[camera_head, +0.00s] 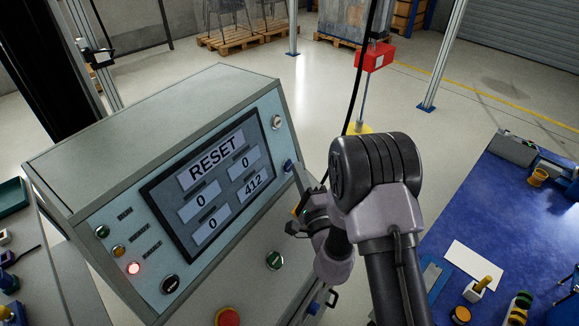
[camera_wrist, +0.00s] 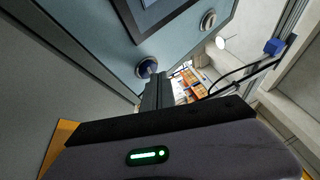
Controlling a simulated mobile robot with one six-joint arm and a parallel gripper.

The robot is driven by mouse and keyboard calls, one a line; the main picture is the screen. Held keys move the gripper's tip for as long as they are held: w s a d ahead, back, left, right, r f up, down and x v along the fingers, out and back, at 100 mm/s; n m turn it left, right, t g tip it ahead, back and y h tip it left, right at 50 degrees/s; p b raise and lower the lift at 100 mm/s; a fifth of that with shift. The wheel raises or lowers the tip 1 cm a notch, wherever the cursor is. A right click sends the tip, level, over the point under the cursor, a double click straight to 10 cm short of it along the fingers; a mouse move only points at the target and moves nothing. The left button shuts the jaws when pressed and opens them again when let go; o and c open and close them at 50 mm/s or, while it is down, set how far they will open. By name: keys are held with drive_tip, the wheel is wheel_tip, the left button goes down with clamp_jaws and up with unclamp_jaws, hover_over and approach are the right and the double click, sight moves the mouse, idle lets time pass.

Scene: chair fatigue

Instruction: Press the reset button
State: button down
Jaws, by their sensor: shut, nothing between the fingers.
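A grey console has a pale blue front panel (camera_head: 262,112) with a dark screen (camera_head: 175,205) that reads RESET, three zeros and 412. A blue button (camera_head: 288,165) sits at the screen's right side; it also shows in the wrist view (camera_wrist: 147,66). My gripper (camera_head: 298,172) is shut and empty. In the wrist view its fingertips (camera_wrist: 157,78) are right by the blue button; I cannot tell whether they touch it. My arm hides part of the panel's right edge.
The panel also has a white-ringed knob (camera_head: 278,122), a black knob (camera_head: 170,284) and a lit red lamp (camera_head: 133,268). A blue-topped table (camera_head: 480,215) stands right.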

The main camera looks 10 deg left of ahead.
drive_tip(key=shift+w+a+f, duration=0.1)
drive_tip(key=shift+w+a, duration=0.1)
drive_tip(key=shift+a, duration=0.15)
idle(0.4)
drive_tip(key=shift+s+d, duration=0.1)
drive_tip(key=shift+d, duration=0.05)
drive_tip(key=shift+s+d+r+b, duration=0.2)
drive_tip(key=shift+s+d+b, duration=0.05)
drive_tip(key=shift+d+b, duration=0.25)
drive_tip(key=d, duration=0.1)
drive_tip(key=s+d+b, duration=0.1)
drive_tip(key=d, duration=0.1)
drive_tip(key=s+d+r+b, duration=0.1)
drive_tip(key=shift+s+d+r, duration=0.1)
drive_tip(key=shift+d, duration=0.1)
idle(0.3)
idle(0.6)
